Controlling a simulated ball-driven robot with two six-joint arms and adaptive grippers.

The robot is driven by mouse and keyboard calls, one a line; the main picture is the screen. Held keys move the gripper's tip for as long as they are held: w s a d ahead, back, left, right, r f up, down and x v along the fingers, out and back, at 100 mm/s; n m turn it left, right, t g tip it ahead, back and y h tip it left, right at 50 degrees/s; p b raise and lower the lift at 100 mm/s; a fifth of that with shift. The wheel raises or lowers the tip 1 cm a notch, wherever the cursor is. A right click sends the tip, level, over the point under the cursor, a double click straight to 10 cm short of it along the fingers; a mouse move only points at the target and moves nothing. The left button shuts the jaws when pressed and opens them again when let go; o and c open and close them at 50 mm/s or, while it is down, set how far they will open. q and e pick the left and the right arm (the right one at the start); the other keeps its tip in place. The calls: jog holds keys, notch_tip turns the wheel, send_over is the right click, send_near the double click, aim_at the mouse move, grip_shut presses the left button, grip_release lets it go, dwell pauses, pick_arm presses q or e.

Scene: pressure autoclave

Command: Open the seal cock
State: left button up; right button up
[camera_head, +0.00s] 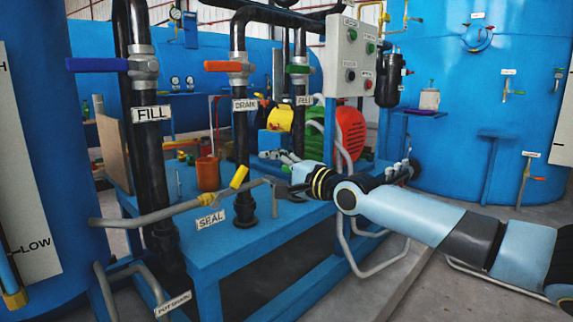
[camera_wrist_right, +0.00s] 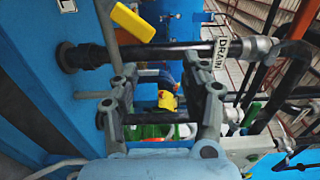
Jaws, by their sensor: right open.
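The seal cock has a yellow handle (camera_head: 239,177) that slants upward from a thin grey pipe (camera_head: 160,214) over the blue bench. A white SEAL label (camera_head: 211,219) is below the handle. My right gripper (camera_head: 272,181) is to the right of the handle, apart from it, with its fingers spread and pointing left. In the right wrist view the gripper (camera_wrist_right: 165,90) is open with nothing between its fingers. The yellow handle (camera_wrist_right: 132,22) is beyond the fingertips, near the top edge of that view. My left gripper is not in view.
The black DRAIN pipe (camera_head: 241,135) rises behind the handle, with an orange lever (camera_head: 223,66). The black FILL pipe (camera_head: 151,180) with a blue lever (camera_head: 97,65) stands to the left. An orange container (camera_head: 207,174) stands on the blue bench (camera_head: 250,240) behind the handle.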

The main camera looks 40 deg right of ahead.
pick_arm(q)
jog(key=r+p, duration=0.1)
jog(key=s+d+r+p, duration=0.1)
jog(key=p, duration=0.1)
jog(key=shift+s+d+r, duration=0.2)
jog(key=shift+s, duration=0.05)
pick_arm(e)
jog(key=s, duration=0.4)
jog(key=shift+d, duration=0.15)
